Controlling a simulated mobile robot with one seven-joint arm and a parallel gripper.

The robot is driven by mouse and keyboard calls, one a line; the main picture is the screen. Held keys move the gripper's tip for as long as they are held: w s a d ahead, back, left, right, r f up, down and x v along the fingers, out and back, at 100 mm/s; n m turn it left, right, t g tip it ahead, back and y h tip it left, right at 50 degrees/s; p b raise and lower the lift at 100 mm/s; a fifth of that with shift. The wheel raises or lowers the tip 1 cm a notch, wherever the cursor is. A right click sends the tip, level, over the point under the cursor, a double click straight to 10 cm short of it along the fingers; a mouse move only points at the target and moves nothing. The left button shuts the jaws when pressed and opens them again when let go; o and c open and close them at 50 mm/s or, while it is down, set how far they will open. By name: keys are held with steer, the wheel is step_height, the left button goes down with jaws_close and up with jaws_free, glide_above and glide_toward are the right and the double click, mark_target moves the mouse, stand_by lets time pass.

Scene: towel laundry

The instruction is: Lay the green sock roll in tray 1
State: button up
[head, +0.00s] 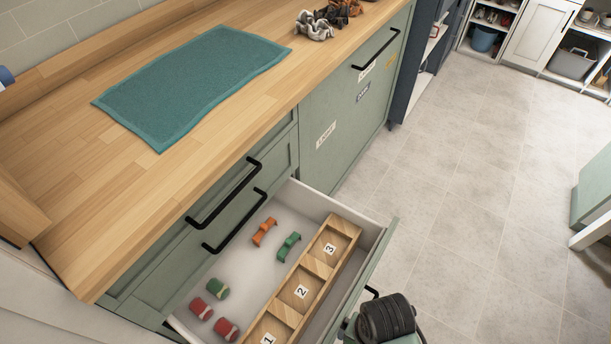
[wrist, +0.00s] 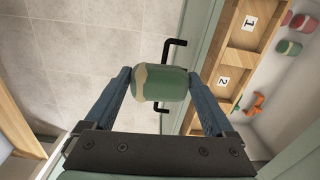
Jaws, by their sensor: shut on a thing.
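My gripper (wrist: 160,77) is shut on a green sock roll (wrist: 166,84) with a pale band, seen in the wrist view. The roll sits crosswise between the two blue fingers. It appears over the floor and the drawer-front handle, outside the tray. Wooden trays stand in a row in the open drawer: tray 1 (head: 250,338), tray 2 (head: 281,308) and tray 3 (head: 353,231). Tray 1 (wrist: 262,12) also shows in the wrist view; what shows of its floor is bare. The head view does not show the gripper's fingers or the held roll.
Loose in the drawer (head: 312,200) lie another green roll (head: 218,288), two red rolls (head: 201,309) (head: 226,329), an orange bow-shaped item (head: 264,231) and a green one (head: 289,246). A teal towel (head: 195,82) lies on the counter. The floor on the right is clear.

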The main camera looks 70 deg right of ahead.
steer(key=w+a+r+n, duration=0.1)
steer(key=w+a+n, duration=0.2)
steer(key=w, duration=0.7)
steer(key=w+a+r+n, duration=0.1)
steer(key=w+a+n, duration=0.3)
steer(key=w, duration=0.7)
steer(key=w+a+r+n, duration=0.4)
steer(key=w+a+n, duration=0.2)
steer(key=w, duration=0.2)
steer(key=w+a+r+n, duration=0.4)
steer(key=w+a+n, duration=0.2)
steer(key=w, duration=0.2)
step_height(320, 180, down, 8)
steer(key=r+n+b, duration=0.1)
steer(key=b, duration=0.7)
steer(key=s+r+p, duration=0.3)
steer(key=r+p, duration=0.6)
steer(key=p, duration=0.1)
steer(key=s+r+p, duration=0.4)
steer(key=r+p, duration=0.4)
steer(key=p, duration=0.3)
steer(key=shift+s+r, duration=0.2)
steer(key=shift+r, duration=0.2)
